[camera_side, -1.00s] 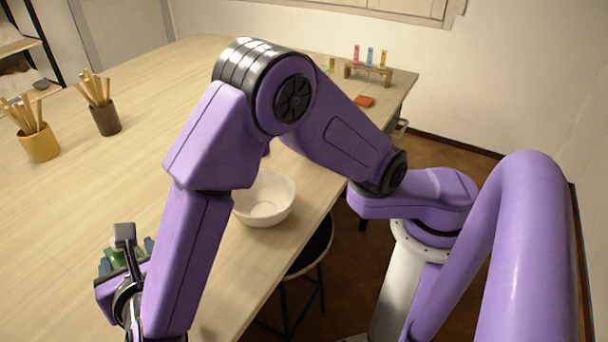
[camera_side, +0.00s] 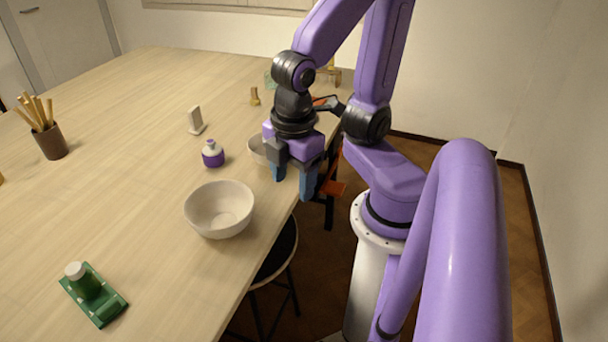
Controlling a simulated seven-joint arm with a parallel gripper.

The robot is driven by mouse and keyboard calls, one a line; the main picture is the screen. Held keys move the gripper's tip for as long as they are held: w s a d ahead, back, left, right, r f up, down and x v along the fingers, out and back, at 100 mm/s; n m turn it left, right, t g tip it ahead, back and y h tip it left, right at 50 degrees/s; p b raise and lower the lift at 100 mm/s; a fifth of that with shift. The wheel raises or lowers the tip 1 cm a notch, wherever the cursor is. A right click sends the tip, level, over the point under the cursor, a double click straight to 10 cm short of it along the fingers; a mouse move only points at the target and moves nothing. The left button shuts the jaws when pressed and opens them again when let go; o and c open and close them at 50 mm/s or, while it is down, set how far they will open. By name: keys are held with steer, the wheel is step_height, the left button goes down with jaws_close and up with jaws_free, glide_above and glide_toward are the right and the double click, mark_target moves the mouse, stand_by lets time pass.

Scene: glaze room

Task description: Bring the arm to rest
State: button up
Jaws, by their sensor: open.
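My gripper (camera_side: 293,182) hangs pointing down at the right edge of the table (camera_side: 130,190), below my folded arm. Its two blue fingers are apart, with nothing seen between them. A white bowl (camera_side: 219,209) stands on the table to the left of and nearer than the gripper. A second pale bowl (camera_side: 257,150) is partly hidden behind the gripper. I cannot tell how high the fingertips are above the table.
A purple bottle with a white top (camera_side: 212,155) and a pale upright stand (camera_side: 195,122) are left of the gripper. A stool (camera_side: 277,250) stands by the table. An orange-red item (camera_side: 331,188) shows beside the gripper.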

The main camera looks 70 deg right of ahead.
steer(key=shift+s+d+r+m+y, duration=0.1)
steer(key=shift+s+d+m+y, duration=0.15)
steer(key=shift+s, duration=0.25)
steer(key=shift+s+d+m+y, duration=0.15)
steer(key=shift+s+m+y, duration=0.1)
steer(key=shift+s, duration=0.25)
